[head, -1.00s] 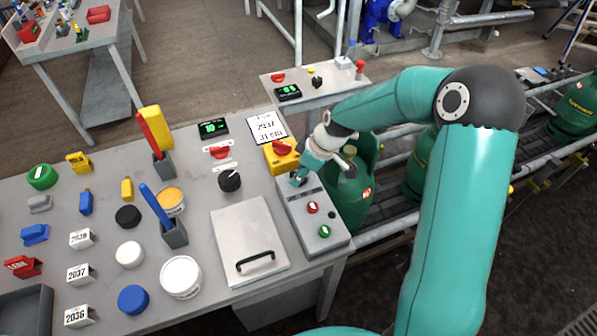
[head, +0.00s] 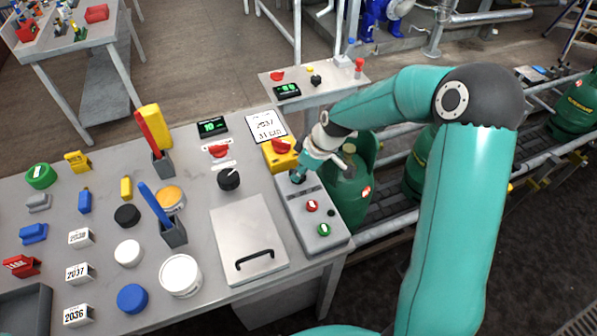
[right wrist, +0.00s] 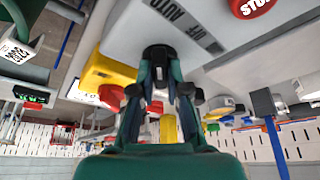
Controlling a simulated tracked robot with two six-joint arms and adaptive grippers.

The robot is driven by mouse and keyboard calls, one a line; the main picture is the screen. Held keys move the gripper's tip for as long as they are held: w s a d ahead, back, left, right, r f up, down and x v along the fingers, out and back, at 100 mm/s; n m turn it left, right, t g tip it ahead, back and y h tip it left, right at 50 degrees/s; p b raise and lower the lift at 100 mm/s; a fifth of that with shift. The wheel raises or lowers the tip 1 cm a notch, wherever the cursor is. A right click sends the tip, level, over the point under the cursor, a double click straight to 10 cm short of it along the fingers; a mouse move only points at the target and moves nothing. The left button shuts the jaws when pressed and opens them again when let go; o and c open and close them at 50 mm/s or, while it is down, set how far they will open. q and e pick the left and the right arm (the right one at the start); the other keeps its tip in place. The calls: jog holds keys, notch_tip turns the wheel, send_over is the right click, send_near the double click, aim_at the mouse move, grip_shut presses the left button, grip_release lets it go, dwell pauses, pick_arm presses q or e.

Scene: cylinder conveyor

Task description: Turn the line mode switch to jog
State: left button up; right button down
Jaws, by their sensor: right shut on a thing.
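The grey control box (head: 336,236) stands at the right edge of the workbench. It has a red stop button (head: 312,206) and a green button (head: 324,229). My right gripper (head: 298,179) points down at the far end of the box. In the right wrist view, my right gripper (right wrist: 158,70) is shut on the black line mode switch (right wrist: 157,52), beside printed labels reading AUTO and OFF. The fingers hide much of the switch, and I cannot tell which mode it points to. My left gripper is not in view.
A yellow box with a red knob (head: 281,148) sits just left of my right gripper. Green gas cylinders (head: 349,190) stand on the conveyor close to the right. A metal plate with a black handle (head: 248,240) and several caps and blocks occupy the bench to the left.

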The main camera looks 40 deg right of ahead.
jog(key=shift+f+m+b, duration=0.1)
jog(key=shift+m+b, duration=0.65)
jog(key=shift+m, duration=0.05)
jog(key=m+h+b, duration=0.1)
jog(key=m+b, duration=0.2)
jog(key=b, duration=0.1)
jog(key=m+h+b, duration=0.1)
jog(key=m+b, duration=0.2)
jog(key=b, duration=0.2)
jog(key=m+h+b, duration=0.2)
jog(key=m+b, duration=0.1)
jog(key=b, duration=0.2)
jog(key=shift+w+a+f+m, duration=0.1)
jog(key=shift+a+m, duration=0.2)
jog(key=shift+a, duration=0.05)
jog(key=m+h+b, duration=0.1)
jog(key=m+b, duration=0.1)
jog(key=shift+m, duration=0.3)
jog(key=m, duration=0.1)
jog(key=m+b, duration=0.1)
jog(key=m+g+h, duration=0.1)
jog(key=shift+w+a+r+m, duration=0.1)
jog(key=shift+r+m, duration=0.15)
jog(key=shift+m, duration=0.05)
jog(key=c, duration=1.2)
grip_release()
jog(key=shift+o, duration=0.2)
jog(key=shift+g, duration=0.3)
